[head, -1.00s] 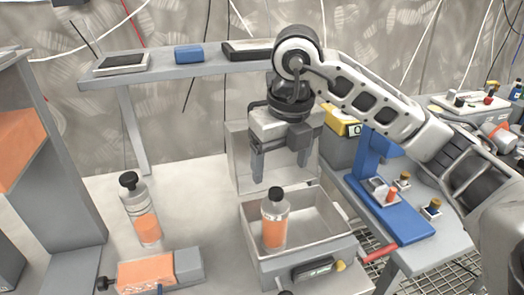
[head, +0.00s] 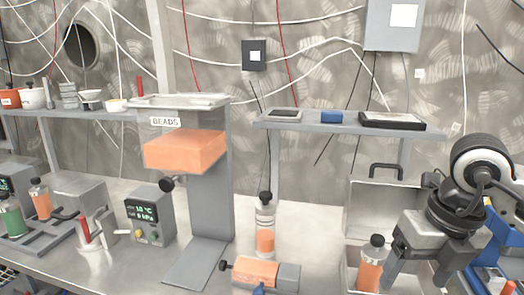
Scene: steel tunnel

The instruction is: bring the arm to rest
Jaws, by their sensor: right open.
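My right gripper (head: 418,274) is at the right edge of the head view, pointing down, its two fingers apart. No object shows between the fingers. A clear bottle with orange contents and a dark cap (head: 371,264) stands in the open grey box (head: 350,280), just left of the near finger in the picture. I cannot tell how far apart they are in depth. The right arm's wrist is in front of the box's raised lid (head: 376,210) and hides part of it. My left gripper is not in view.
Another orange bottle (head: 265,228) stands on the bench, with an orange block device (head: 262,273) in front. A grey stand labelled BEADS (head: 213,200) rises left of them. A display unit (head: 150,217) stands farther left. A shelf (head: 340,122) runs behind. Bare bench lies around the bottle.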

